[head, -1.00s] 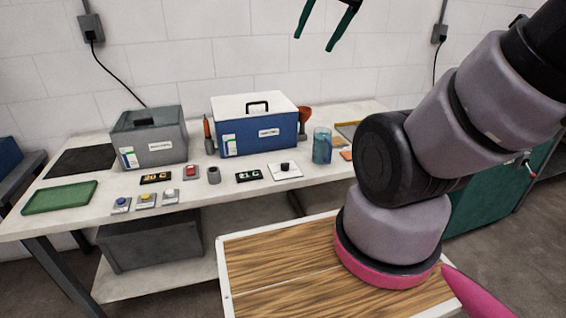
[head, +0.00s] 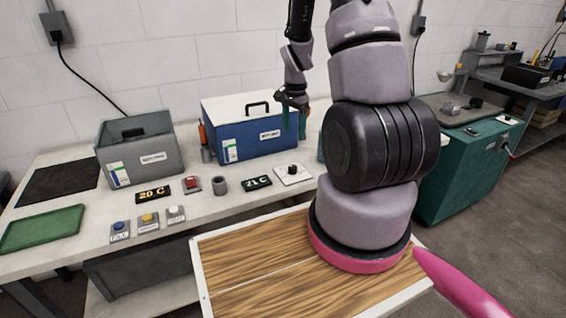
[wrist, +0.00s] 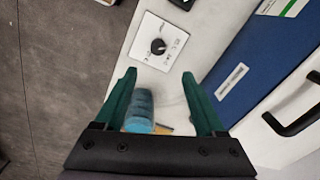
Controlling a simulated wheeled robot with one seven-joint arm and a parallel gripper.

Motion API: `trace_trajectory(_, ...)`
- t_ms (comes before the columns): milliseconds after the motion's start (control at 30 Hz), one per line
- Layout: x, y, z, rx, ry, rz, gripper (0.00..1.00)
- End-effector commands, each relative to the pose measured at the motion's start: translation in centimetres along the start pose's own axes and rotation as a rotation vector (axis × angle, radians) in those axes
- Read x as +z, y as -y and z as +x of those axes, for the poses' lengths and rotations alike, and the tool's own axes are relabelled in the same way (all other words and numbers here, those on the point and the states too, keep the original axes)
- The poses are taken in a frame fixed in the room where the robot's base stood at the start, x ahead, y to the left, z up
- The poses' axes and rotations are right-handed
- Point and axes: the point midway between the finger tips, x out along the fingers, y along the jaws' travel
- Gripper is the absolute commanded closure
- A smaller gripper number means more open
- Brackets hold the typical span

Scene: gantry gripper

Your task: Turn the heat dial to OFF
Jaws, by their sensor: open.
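The heat dial is a small black knob (head: 293,169) on a white square plate (head: 306,177) near the front of the bench. In the wrist view the knob (wrist: 158,46) sits upper centre on its plate (wrist: 146,30), with small markings around it too small to read. My gripper (head: 294,132) is above the bench in front of the blue box, higher than the dial. In the wrist view my gripper (wrist: 159,75) is open and empty, with its green fingers spread and the knob just beyond the tips, not touched. The knob's setting cannot be read.
A blue box (head: 234,146) stands behind the dial; an open grey box (head: 150,160) is farther left. A blue tumbler (wrist: 140,108) lies under my gripper's view.

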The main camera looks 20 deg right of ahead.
Motion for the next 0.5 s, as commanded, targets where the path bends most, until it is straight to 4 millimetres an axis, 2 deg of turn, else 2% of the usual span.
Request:
trace_trajectory(33,-0.2,-0.4,1.4,0.019,0.006,0.017,0.28)
trace_trajectory(100,-0.5,-0.6,2.6,0.031,0.008,0.034,0.28)
trace_trajectory(333,-0.6,-0.8,4.8,0.042,0.011,0.048,0.28)
trace_trajectory(500,-0.6,-1.0,7.8,0.044,0.012,0.046,0.28)
